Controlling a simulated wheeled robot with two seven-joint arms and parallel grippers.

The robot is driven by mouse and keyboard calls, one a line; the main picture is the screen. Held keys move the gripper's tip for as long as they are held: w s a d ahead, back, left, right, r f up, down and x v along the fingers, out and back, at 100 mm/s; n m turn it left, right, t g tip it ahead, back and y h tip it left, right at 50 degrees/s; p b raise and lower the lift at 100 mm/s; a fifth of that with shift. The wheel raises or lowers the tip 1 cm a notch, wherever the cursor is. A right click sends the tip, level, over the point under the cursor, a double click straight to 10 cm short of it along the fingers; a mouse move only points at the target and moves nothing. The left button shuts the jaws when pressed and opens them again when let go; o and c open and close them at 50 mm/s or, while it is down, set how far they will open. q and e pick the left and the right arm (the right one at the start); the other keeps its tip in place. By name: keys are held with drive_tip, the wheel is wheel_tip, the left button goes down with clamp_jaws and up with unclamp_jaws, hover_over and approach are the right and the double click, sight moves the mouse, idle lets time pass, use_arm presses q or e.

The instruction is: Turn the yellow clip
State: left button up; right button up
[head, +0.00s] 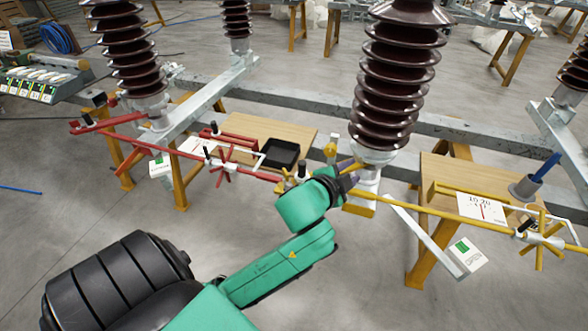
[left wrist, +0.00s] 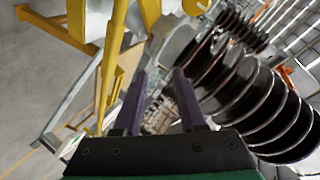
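Yellow metal parts that look like the yellow clip (head: 332,148) show at the base of the middle brown insulator, partly hidden behind my gripper. My left gripper (head: 349,172) is right beside them in the head view. In the left wrist view, its two purple fingers (left wrist: 160,100) stand apart with nothing visible held between them. A yellow bar (left wrist: 115,60) passes to the left of the fingers, and more yellow metal shows beyond the fingertips at the top. I cannot tell whether the fingers touch any of it. My right gripper is not in view.
A long yellow rod (head: 440,208) runs right to a yellow star-shaped handwheel (head: 541,240). A red rod (head: 190,160) lies to the left. The ribbed middle insulator (head: 392,85) stands close to the gripper. A black tray (head: 279,153) sits on a wooden table (head: 250,130).

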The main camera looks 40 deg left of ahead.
use_arm(q)
drive_tip(key=w+d+r+m+t+h, duration=0.2)
drive_tip(key=d+r+m, duration=0.1)
drive_tip(key=r, duration=0.2)
drive_tip(key=w+d+r+m+t+h, duration=0.1)
drive_tip(key=w+d+r+m+t, duration=0.1)
drive_tip(key=r+m, duration=0.3)
drive_tip(key=s+d+r+m+g+h, duration=0.2)
drive_tip(key=d+r+m+h, duration=0.45)
drive_tip(key=m, duration=0.45)
drive_tip(key=s+d+r+m+g+h, duration=0.25)
drive_tip(key=d+r+m+h, duration=0.25)
drive_tip(key=d+m+h, duration=0.45)
drive_tip(key=m+g+y+b, duration=0.6)
drive_tip(key=m+g+y, duration=0.7)
drive_tip(key=m+y, duration=0.65)
hover_over(286, 172)
drive_tip(key=shift+m+h, duration=0.25)
drive_tip(key=shift+m, duration=0.15)
wheel_tip(286, 172, down, 17)
drive_tip(key=shift+r, duration=0.1)
wheel_tip(286, 172, down, 8)
drive_tip(key=shift+r+p, duration=0.25)
drive_tip(key=shift+p, duration=0.5)
clamp_jaws()
